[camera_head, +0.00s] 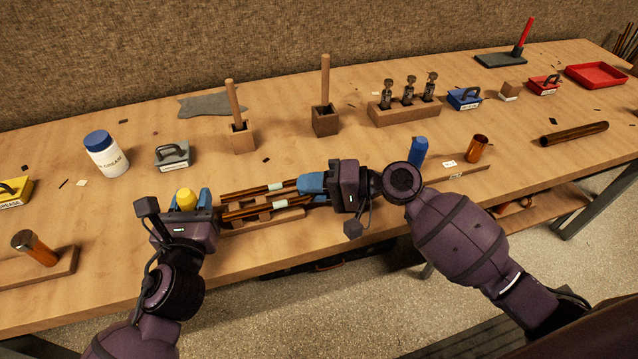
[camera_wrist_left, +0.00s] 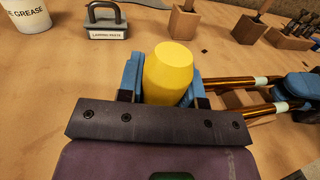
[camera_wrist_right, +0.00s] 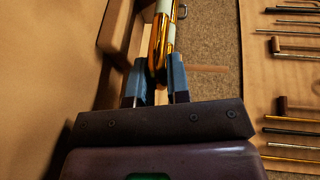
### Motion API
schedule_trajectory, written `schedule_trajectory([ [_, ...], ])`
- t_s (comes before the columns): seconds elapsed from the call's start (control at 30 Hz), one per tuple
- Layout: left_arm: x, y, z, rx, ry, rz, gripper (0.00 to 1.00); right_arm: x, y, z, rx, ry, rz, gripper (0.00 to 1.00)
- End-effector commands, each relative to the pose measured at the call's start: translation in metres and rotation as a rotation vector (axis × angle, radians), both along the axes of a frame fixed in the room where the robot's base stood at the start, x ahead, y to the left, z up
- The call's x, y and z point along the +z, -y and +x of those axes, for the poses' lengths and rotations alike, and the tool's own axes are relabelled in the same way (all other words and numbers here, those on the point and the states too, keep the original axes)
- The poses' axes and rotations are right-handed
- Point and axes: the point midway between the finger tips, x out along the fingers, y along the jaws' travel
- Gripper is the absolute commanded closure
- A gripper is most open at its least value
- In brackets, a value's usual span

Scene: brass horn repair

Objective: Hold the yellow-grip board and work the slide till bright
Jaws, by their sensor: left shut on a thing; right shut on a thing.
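The yellow grip (camera_head: 186,199) of the board stands upright between the blue fingers of my left gripper (camera_head: 188,200), which is shut on it. It also shows large in the left wrist view (camera_wrist_left: 170,72). The brass slide (camera_head: 255,191), two long tubes with pale bands, lies across the wooden board (camera_head: 268,218) to the right of the grip. My right gripper (camera_head: 312,186) is shut on the right end of the slide. In the right wrist view its fingers close around the slide's curved brass tube (camera_wrist_right: 160,42).
A grey lapping paste tin (camera_head: 173,156) and a white grease tub (camera_head: 106,153) stand behind my left gripper. Two wooden blocks with upright rods (camera_head: 325,115) stand behind the slide. A blue-topped item (camera_head: 418,150) and a copper cup (camera_head: 477,149) are to the right.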

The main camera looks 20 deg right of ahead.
Motion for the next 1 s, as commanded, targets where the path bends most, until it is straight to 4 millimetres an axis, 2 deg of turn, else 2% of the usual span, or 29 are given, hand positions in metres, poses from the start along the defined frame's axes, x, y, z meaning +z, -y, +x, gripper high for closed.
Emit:
schedule_trajectory([
  [0.03, 0.000, 0.001, 0.000, -0.002, 0.001, 0.000, 0.90, -0.003, -0.009, -0.001, 0.002, -0.005, -0.003, 1.00],
  [0.13, 0.000, 0.001, 0.000, -0.002, 0.002, 0.000, 0.90, -0.003, -0.021, -0.001, 0.002, -0.005, -0.003, 1.00],
  [0.37, 0.000, 0.001, 0.000, -0.003, 0.002, 0.000, 0.90, -0.004, -0.021, -0.001, 0.001, -0.006, -0.004, 1.00],
  [0.4, 0.000, 0.001, 0.000, -0.003, 0.002, 0.000, 0.90, -0.004, -0.021, -0.001, 0.001, -0.006, -0.004, 0.82],
  [0.53, 0.000, 0.001, 0.000, -0.002, 0.002, 0.000, 0.90, -0.004, -0.021, -0.001, 0.001, -0.005, -0.003, 0.62],
  [0.57, 0.000, 0.001, 0.000, -0.002, 0.002, 0.000, 0.90, -0.003, -0.021, -0.001, 0.001, -0.005, -0.003, 0.60],
  [0.87, 0.000, 0.001, 0.000, -0.002, 0.001, 0.000, 0.90, -0.002, -0.019, -0.001, 0.000, -0.002, -0.003, 0.60],
  [1.0, 0.000, 0.001, 0.000, -0.002, 0.001, 0.000, 0.90, 0.000, -0.007, -0.006, -0.002, -0.003, -0.003, 0.60],
])
